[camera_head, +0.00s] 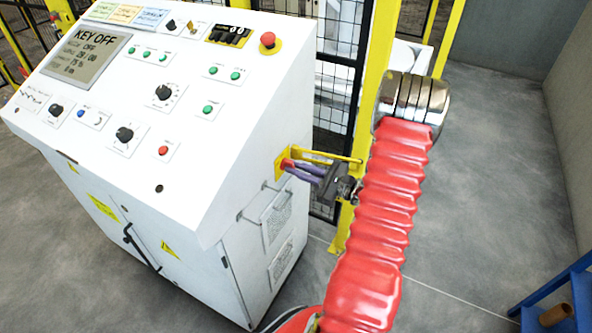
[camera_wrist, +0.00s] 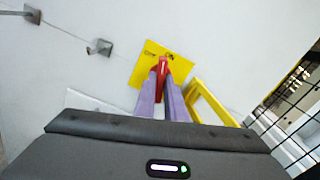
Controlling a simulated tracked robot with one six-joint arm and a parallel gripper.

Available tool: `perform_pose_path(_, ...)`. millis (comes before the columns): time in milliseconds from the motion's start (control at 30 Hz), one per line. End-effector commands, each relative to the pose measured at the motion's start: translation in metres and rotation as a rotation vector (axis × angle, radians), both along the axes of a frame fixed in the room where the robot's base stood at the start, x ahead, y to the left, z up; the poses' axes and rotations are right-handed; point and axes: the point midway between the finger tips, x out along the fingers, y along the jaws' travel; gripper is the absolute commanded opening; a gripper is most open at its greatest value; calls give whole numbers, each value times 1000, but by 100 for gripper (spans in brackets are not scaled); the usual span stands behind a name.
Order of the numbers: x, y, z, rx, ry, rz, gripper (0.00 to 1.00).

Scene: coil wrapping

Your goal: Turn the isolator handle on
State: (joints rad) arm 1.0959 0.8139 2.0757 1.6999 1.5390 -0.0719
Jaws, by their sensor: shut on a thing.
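The isolator handle is red and sits on a yellow plate on the side of the white control cabinet. In the wrist view the handle (camera_wrist: 163,66) stands out against its yellow plate (camera_wrist: 148,62). In the head view the red handle (camera_head: 287,164) is mostly covered by my fingers. My gripper (camera_head: 292,167) reaches the cabinet's right side, and its purple fingers are shut on the handle. In the wrist view my gripper (camera_wrist: 163,80) has one finger on each side of the handle. The screen (camera_head: 87,52) reads KEY OFF.
A yellow bracket (camera_head: 330,157) sticks out close beside my fingers; it also shows in the wrist view (camera_wrist: 208,105). The white cabinet (camera_head: 215,215) has a vent and a thin rail below. A yellow post (camera_head: 372,75) and black mesh fence stand behind my arm.

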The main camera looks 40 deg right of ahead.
Motion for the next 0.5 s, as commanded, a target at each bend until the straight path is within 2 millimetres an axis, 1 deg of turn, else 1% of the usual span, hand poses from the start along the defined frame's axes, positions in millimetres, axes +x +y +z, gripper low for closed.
perform_pose_path(33, -1, 1, -4, 42, 24, -1, 0)
perform_pose_path(200, -1, 2, -4, 168, 68, 0, 0)
perform_pose_path(500, -1, 2, -4, 297, 115, 1, 0)
